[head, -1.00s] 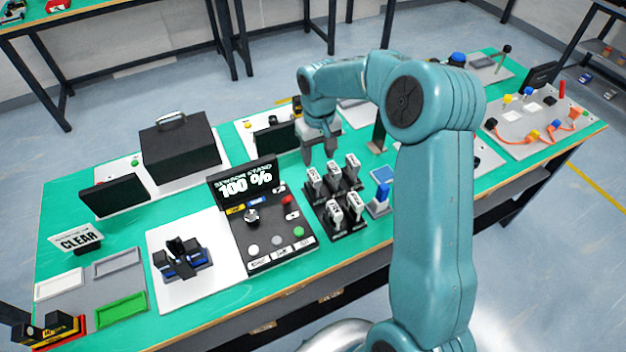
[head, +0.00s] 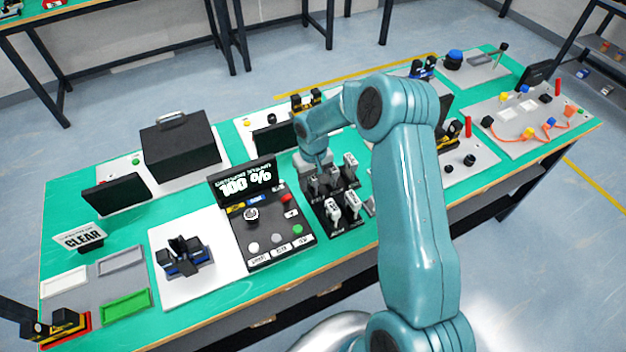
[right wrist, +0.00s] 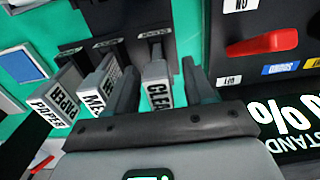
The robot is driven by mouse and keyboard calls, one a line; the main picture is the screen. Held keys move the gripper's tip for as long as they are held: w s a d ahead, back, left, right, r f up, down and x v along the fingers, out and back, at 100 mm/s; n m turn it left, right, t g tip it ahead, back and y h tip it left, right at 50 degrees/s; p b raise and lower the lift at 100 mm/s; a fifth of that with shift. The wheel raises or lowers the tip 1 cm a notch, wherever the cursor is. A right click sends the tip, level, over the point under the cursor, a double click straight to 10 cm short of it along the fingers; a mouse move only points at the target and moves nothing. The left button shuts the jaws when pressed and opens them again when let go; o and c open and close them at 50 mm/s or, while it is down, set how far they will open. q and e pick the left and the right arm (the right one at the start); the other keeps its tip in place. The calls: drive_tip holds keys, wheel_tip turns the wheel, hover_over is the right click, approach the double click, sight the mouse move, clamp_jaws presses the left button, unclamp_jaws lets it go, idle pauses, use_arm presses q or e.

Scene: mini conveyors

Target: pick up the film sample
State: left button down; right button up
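Several upright grey samples with white labels stand in a black rack (head: 330,228) on the green table. In the right wrist view one sample (right wrist: 157,90), its label reading "CLEA…", stands between my right gripper's fingers (right wrist: 160,72). The word "film" is not readable; its label is partly hidden. The fingers are apart, one on each side, with a visible gap at least on the right. Samples labelled "PAPER" (right wrist: 58,98) and "ME…" (right wrist: 97,92) stand to the left. In the head view my right gripper (head: 318,172) is low over the rack's left rear corner. My left gripper is not seen.
A black control panel (head: 270,222) with a "100 %" display (head: 247,183) stands close left of the rack. Its red switch (right wrist: 262,44) is right of the fingers. A black box (head: 180,145) is at the back left.

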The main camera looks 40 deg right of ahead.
drive_tip(key=shift+w+d+f, duration=0.1)
drive_tip(key=shift+w+f, duration=0.1)
drive_tip(key=shift+w, duration=0.05)
clamp_jaws()
drive_tip(key=shift+s+r, duration=0.1)
drive_tip(key=shift+r, duration=0.05)
